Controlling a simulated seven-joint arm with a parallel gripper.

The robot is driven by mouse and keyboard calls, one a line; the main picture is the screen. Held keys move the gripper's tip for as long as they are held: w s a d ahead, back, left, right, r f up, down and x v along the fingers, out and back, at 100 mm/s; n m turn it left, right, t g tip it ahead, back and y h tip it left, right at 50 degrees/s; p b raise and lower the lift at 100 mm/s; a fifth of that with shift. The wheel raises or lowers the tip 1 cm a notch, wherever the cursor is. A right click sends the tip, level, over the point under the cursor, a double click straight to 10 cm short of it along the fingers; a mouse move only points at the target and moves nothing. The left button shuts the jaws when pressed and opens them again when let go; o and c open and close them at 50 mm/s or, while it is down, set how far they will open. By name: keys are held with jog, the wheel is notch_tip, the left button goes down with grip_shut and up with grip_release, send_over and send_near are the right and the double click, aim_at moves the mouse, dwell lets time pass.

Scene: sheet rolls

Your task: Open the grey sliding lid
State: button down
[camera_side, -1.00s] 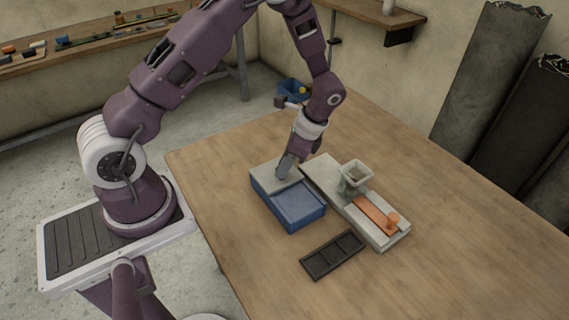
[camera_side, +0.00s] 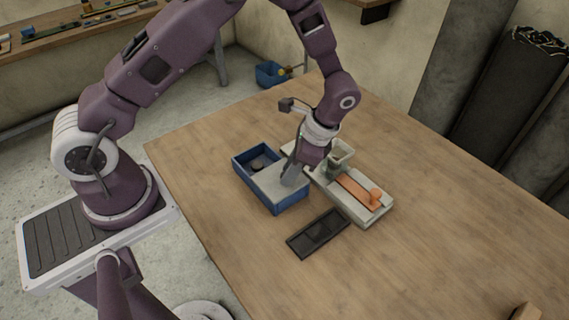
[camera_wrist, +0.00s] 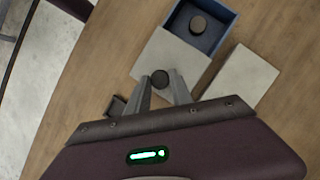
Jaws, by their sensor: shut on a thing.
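The grey sliding lid (camera_side: 273,184) lies on the blue box (camera_side: 279,206) and covers its near-right part. The far-left part of the box is uncovered, and a dark round piece (camera_side: 257,165) lies inside. The wrist view also shows the lid (camera_wrist: 172,58), the blue box wall (camera_wrist: 229,17) and the round piece (camera_wrist: 197,25). My gripper (camera_side: 289,180) is down at the lid. In the wrist view its fingers (camera_wrist: 161,86) are on either side of a dark round knob (camera_wrist: 160,79) on the lid, shut on it.
Close on the right is a pale board (camera_side: 373,216) with a greenish hopper (camera_side: 338,157) and an orange strip with a knob (camera_side: 357,190). A dark compartment tray (camera_side: 318,234) lies in front. A wooden block (camera_side: 526,312) is at the lower right.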

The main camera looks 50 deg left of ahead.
jog(key=shift+w, duration=0.1)
jog(key=c, duration=1.1)
grip_release()
jog(key=v, duration=0.7)
notch_tip(320, 180, up, 11)
jog(key=s+a+n+t+h, duration=0.1)
jog(key=s+n+t, duration=0.1)
jog(key=s, duration=0.1)
jog(key=s+r+n+t, duration=0.2)
jog(key=s+r, duration=0.1)
jog(key=s, duration=0.3)
jog(key=s+a+r+n+t+h, duration=0.1)
jog(key=s+r+n+t, duration=0.1)
jog(key=s+r, duration=0.2)
jog(key=s+r+n+t+h, duration=0.1)
jog(key=s+r+n+t, duration=0.1)
jog(key=s, duration=0.5)
jog(key=shift+s+a+r+n+t, duration=0.15)
jog(key=shift+a+r+n+t, duration=0.1)
jog(key=shift+r, duration=0.15)
jog(key=shift+s+a+r+n+t, duration=0.15)
jog(key=shift+r+n, duration=0.1)
jog(key=shift+r, duration=0.15)
